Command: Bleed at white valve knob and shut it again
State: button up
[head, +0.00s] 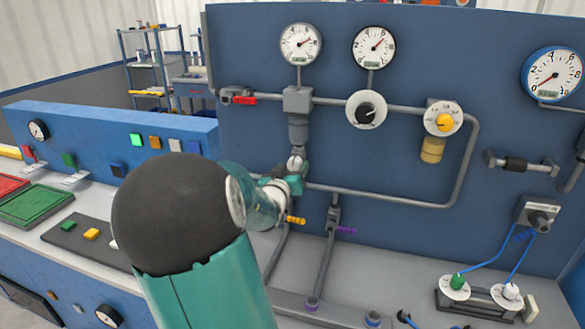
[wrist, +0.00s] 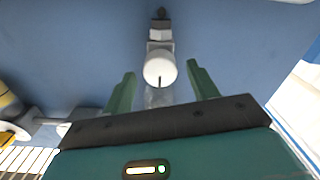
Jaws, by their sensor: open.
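The white valve knob (wrist: 159,68) is between the two green fingers of my gripper (wrist: 161,74) in the wrist view. It is round and pale, with a short dark line on its lower face. A gap shows on each side, so the fingers are open and apart from it. In the head view the knob (head: 296,163) shows just above my gripper (head: 286,184), below the grey pipe fitting. My arm hides part of the pipe beneath. How deep the fingers reach around the knob is hard to tell.
Two gauges (head: 300,44) (head: 373,47) sit above on the blue panel. A black knob (head: 366,110) and a yellow knob (head: 444,121) lie to the right along the pipe. A red-handled valve (head: 239,96) is at the left. Yellow (head: 296,220) and purple (head: 346,230) handles sit below.

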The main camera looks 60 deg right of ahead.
jog(key=shift+d, duration=0.6)
jog(key=shift+w, duration=0.1)
jog(key=c, duration=1)
